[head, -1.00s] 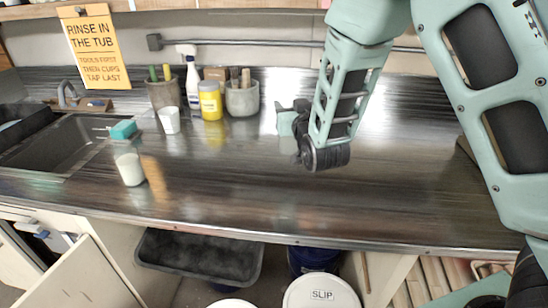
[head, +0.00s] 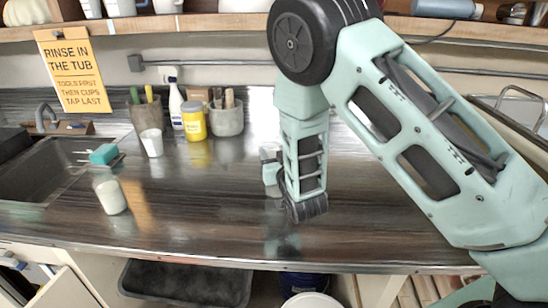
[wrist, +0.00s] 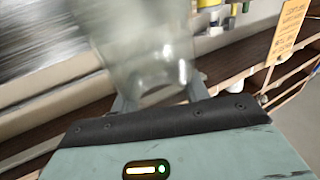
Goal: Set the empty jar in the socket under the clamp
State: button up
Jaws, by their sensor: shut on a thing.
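The empty jar (wrist: 150,50) is clear glass and fills the upper middle of the wrist view. My gripper (wrist: 160,95) is shut on it, with one grey finger on each side of the glass. In the head view my gripper (head: 271,172) is above the counter, mostly behind my forearm, and I cannot make out the jar there. I see no clamp or socket in either view.
On the steel counter (head: 190,225) stand a white-filled glass (head: 110,196), a white cup (head: 152,143), a yellow tub (head: 194,121), a spray bottle (head: 176,105) and a tool pot (head: 226,118). The sink (head: 45,170) is left. Counter middle is clear.

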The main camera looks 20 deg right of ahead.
jog(key=shift+f, duration=0.9)
jog(key=shift+f, duration=0.15)
jog(key=o, duration=1.2)
jog(key=shift+o, duration=0.4)
jog(key=shift+s+r, duration=0.15)
jog(key=shift+r, duration=0.05)
